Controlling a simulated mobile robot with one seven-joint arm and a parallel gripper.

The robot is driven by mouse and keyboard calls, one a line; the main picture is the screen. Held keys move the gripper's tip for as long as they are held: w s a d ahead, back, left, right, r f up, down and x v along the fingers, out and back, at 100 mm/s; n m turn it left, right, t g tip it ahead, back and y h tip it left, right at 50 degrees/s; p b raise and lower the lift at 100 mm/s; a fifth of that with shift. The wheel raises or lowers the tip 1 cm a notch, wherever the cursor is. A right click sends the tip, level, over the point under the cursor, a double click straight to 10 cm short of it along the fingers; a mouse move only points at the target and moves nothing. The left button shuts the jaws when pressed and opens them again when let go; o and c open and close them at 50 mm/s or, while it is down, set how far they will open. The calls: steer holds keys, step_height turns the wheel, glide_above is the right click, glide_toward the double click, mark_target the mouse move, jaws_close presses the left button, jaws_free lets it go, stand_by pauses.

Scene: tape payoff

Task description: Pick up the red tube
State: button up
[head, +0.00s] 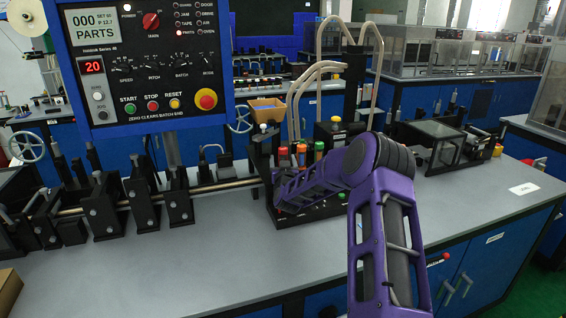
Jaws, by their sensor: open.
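A small upright tube with a red-orange top (283,157) stands at the left of a short row of coloured tubes on the black machine at the bench's middle. An orange-topped tube (301,150) and a green tube (319,148) stand to its right. My purple arm reaches in from the lower right, bends at its elbow and extends left, its far end just in front of and below the tubes. It covers their lower parts. My gripper's fingers cannot be made out beyond the arm, and nothing held is visible.
A blue control panel (146,130) hangs at upper left. A long shaft with black blocks (130,205) runs along the bench at left. A clear-sided black box (436,143) stands at right. The grey benchtop (215,262) is clear in front.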

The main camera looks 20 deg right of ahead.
steer(key=shift+w+d, duration=0.15)
steer(key=shift+w, duration=0.55)
steer(key=shift+r, duration=0.1)
jaws_close()
